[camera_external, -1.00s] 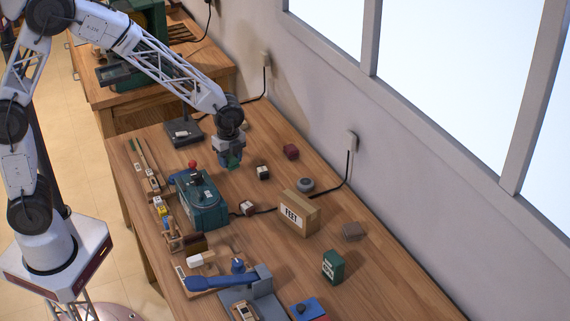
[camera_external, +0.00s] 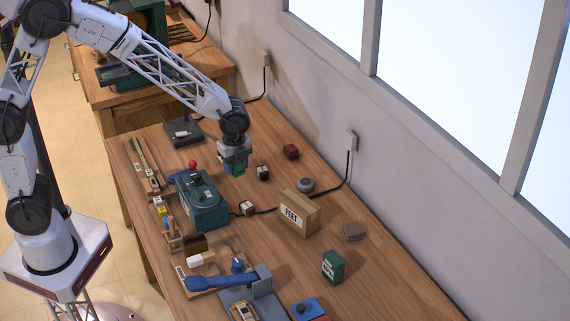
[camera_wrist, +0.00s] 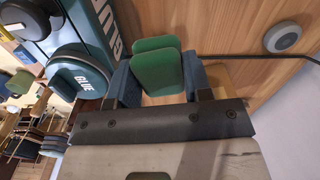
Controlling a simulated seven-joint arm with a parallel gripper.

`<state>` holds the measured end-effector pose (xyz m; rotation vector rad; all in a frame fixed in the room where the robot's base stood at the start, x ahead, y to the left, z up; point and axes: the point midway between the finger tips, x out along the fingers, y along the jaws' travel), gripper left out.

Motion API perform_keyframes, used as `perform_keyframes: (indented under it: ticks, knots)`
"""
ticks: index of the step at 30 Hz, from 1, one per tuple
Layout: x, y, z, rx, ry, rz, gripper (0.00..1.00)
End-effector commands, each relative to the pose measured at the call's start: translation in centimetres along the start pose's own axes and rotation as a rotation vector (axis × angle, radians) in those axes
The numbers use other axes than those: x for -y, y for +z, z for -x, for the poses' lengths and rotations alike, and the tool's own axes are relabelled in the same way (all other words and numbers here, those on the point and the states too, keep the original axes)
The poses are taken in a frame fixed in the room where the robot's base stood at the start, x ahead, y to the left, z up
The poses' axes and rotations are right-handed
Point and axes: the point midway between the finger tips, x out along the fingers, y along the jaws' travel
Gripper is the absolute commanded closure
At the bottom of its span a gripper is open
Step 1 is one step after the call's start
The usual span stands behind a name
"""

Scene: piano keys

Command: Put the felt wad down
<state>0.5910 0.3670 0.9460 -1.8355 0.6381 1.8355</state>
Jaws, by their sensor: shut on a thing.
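The green felt wad (camera_wrist: 157,72) is held between the blue fingers of my gripper (camera_wrist: 160,82) in the wrist view. It shows as two rounded green layers, one behind the other. In the external view my gripper (camera_external: 235,168) points down low over the bench, just right of the teal glue machine. Only a bit of the wad's green (camera_external: 240,170) shows there. I cannot tell whether it touches the wood.
The teal glue machine (camera_external: 203,204) stands close at the left, with a red knob. A small dark block (camera_external: 263,173), a dark red block (camera_external: 291,151) and a grey round puck (camera_external: 306,185) lie to the right.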

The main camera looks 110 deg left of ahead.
Motion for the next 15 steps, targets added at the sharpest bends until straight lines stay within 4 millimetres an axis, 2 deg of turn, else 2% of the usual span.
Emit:
perform_keyframes:
  ticks: [1,9,15]
  knots:
    - [-0.3,-1.2,0.3,0.000,-0.001,-0.014,0.76]
    - [-1.9,-7.1,2.0,-0.001,-0.001,-0.070,0.76]
    - [-3.1,-10.3,2.9,0.000,0.000,-0.100,0.76]
